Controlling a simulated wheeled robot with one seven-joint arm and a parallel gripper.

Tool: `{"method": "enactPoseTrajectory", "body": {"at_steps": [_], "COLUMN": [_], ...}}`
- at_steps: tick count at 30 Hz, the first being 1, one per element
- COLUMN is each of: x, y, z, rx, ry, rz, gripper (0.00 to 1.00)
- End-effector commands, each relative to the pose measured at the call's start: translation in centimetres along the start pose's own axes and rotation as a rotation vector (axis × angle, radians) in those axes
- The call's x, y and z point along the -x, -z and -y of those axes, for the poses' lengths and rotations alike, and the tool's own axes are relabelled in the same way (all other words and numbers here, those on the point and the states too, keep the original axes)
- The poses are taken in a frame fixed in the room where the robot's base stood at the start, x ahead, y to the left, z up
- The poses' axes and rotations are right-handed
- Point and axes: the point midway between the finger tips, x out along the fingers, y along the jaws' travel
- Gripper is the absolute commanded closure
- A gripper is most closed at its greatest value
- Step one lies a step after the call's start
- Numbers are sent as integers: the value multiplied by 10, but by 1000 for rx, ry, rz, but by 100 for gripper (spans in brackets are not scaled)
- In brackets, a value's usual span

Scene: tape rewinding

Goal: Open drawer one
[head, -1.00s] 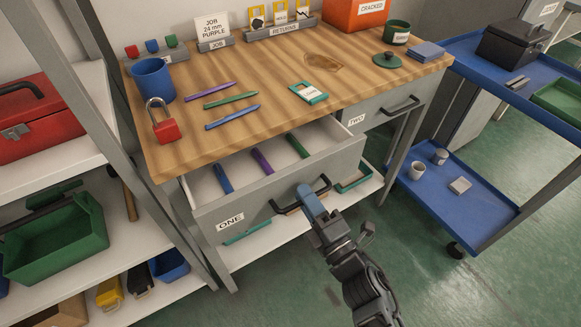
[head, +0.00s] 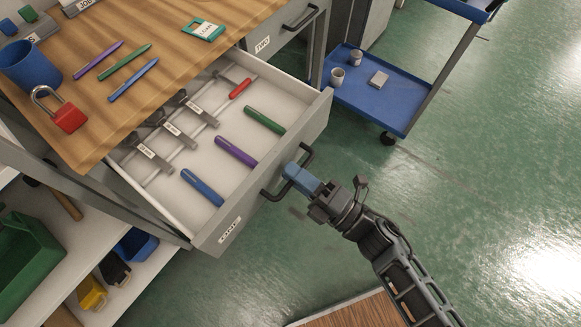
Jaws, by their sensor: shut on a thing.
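Drawer one (head: 291,163) is pulled far out from under the wooden bench top (head: 75,128). Its label (head: 229,230) is on the grey front, near the left end. My gripper (head: 292,173) is shut on the black drawer handle (head: 305,156), with its blue fingers covering the handle's middle. Inside the drawer lie a blue tube (head: 202,187), a purple tube (head: 236,151), a green tube (head: 265,121) and a small red piece (head: 240,88).
Drawer two (head: 262,46) is at the top, with its own black handle (head: 299,17). A blue cart (head: 385,95) with two cups stands at the upper right. White shelves with a green bin (head: 25,248) are at the left. Green floor (head: 480,170) is open at the right.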

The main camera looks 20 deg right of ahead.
Motion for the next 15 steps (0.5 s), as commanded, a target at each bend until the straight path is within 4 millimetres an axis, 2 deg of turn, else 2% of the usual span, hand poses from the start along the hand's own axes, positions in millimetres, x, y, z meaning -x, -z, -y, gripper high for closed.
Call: {"method": "enactPoseTrajectory", "body": {"at_steps": [8,9,12,15], "x": [0,0,0,0], "y": [0,0,0,0], "z": [1,1,0,0], "rx": [0,0,0,0], "ry": [1,1,1,1], "rz": [1,1,1,1], "gripper": [100,79,69,69]}}
